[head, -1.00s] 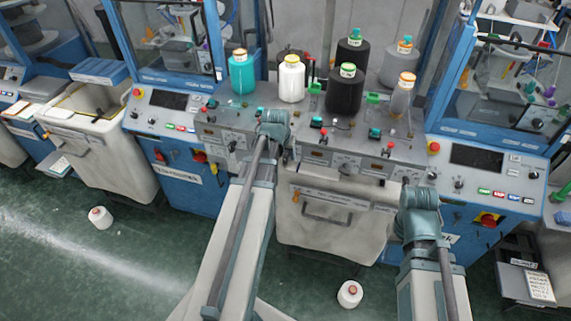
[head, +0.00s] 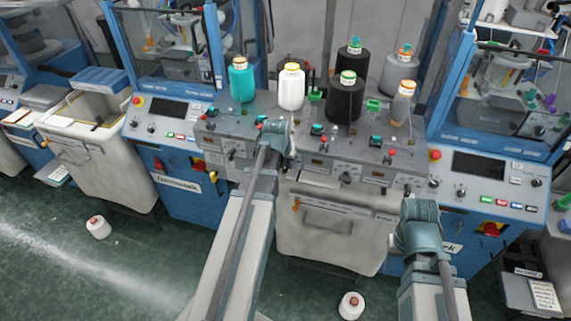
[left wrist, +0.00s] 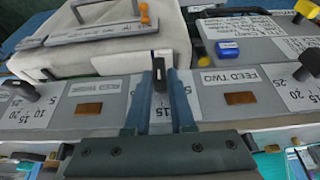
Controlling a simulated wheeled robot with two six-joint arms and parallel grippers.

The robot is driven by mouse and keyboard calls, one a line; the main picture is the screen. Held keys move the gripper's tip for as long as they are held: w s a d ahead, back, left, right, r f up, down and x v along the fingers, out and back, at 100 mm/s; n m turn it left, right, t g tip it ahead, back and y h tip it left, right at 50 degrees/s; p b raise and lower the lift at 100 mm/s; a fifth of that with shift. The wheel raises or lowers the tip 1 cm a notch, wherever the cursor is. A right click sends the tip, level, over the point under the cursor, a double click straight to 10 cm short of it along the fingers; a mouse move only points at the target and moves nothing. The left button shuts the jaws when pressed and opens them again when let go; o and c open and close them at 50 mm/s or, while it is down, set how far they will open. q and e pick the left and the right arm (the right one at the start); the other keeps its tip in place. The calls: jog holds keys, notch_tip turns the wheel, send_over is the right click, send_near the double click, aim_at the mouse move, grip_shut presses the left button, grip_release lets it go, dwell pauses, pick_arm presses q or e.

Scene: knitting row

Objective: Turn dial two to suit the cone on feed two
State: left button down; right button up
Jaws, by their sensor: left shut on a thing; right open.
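My left gripper (head: 286,152) is at the front panel of the feed table, with its fingers shut on a dark dial knob. The knob (left wrist: 158,72) shows between the fingertips in the left wrist view. The FEED TWO label (left wrist: 223,78) is just right of it, upside down. The scale around this dial is mostly hidden by the fingers, so its setting cannot be read. A white cone with a yellow-topped label (head: 291,88) stands second from left in the front row. My right gripper (head: 408,200) is open in front of the panel's right end, its fingers largely hidden.
Other dials (head: 230,153) sit along the panel. A pale bin (head: 325,232) hangs below. Loose cones (head: 98,227) lie on the floor.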

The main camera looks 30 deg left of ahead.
pick_arm(q)
jog(key=shift+d, duration=0.1)
jog(key=shift+d+f+y+b, duration=0.2)
jog(key=shift+y+b, duration=0.15)
jog(key=shift+y, duration=0.55)
jog(key=shift+d+f+m+g+y+b, duration=0.1)
jog(key=shift+m+g+y+b, duration=0.25)
jog(key=shift+y, duration=0.35)
jog(key=shift+d+m+g+y+b, duration=0.1)
jog(key=shift+m+g+y+b, duration=0.1)
jog(key=shift+y+b, duration=0.8)
jog(key=shift+d+m+g+y+b, duration=0.1)
jog(key=shift+m+g+y+b, duration=0.05)
jog(key=shift+y+b, duration=0.85)
jog(key=c, duration=0.8)
grip_release()
jog(key=shift+w, duration=0.1)
